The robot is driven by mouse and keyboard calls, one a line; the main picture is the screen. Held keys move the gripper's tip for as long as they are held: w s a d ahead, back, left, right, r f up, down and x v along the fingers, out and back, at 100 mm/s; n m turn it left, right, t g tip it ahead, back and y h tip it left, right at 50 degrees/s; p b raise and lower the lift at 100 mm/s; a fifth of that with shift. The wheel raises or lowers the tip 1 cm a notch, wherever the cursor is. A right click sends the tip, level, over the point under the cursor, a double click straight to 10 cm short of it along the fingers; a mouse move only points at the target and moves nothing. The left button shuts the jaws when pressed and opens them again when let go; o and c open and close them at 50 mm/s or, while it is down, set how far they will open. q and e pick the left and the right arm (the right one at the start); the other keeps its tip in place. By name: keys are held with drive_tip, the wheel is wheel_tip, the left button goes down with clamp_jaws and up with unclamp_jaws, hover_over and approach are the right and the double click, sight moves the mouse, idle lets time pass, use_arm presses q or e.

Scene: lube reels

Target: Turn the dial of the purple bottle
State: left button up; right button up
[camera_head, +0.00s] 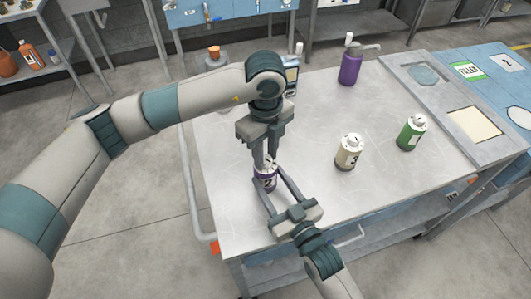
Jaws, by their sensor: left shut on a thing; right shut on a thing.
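The purple bottle (266,184) with a white top stands upright on the grey metal table (320,165), left of its middle. My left gripper (266,162) comes down from above and is shut on the white dial on the bottle's top, which its fingers mostly hide. My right gripper (268,184) reaches in from the front and is shut on the bottle's body, one finger on each side.
A cream bottle (348,152) and a green bottle (411,133) stand to the right. Another purple bottle (350,68) with a pump stands at the back. A grey panel with cut-outs (428,90) lies along the right. The table's front right is clear.

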sight(265, 158)
use_arm(q)
drive_tip(key=shift+w, duration=0.1)
idle(0.3)
drive_tip(key=o, duration=1.1)
drive_tip(key=shift+c, duration=0.2)
drive_tip(key=shift+r, duration=0.1)
wheel_tip(265, 158, up, 12)
use_arm(e)
drive_tip(key=o, duration=1.3)
drive_tip(key=shift+o, duration=0.2)
drive_tip(key=v, duration=1.2)
drive_tip(key=shift+f, duration=0.1)
